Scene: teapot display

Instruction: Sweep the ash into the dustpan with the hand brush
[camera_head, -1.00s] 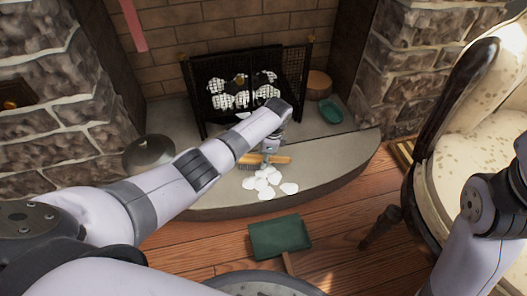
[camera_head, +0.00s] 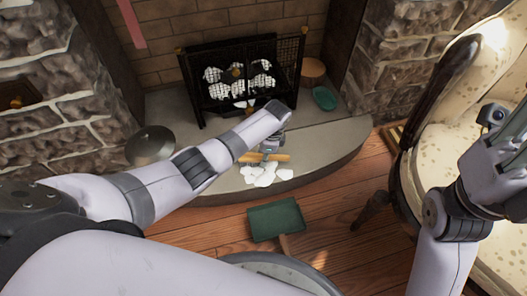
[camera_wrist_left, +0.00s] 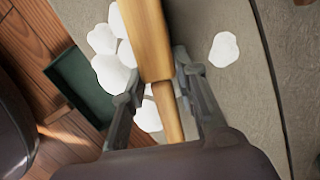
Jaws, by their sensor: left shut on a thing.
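The hand brush (camera_head: 278,157) has a wooden handle, and my left gripper (camera_head: 268,148) is shut on it, low over the hearth. In the left wrist view the handle (camera_wrist_left: 149,40) lies between the fingers of my left gripper (camera_wrist_left: 160,82). The ash (camera_head: 266,176), a cluster of white flakes, lies just in front of the brush near the hearth's front edge. A lone flake (camera_wrist_left: 224,50) lies apart on the stone. The green dustpan (camera_head: 277,220) lies on the wooden floor below the hearth edge. My right gripper (camera_head: 497,150) is at the right; its fingertips are unclear.
The curved stone hearth (camera_head: 325,150) stands above the wood floor (camera_head: 345,225). Behind is a black fire grate (camera_head: 240,80). A dark round pot (camera_head: 151,145) stands left, a small green dish (camera_head: 324,98) right. An armchair (camera_head: 500,75) fills the right side.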

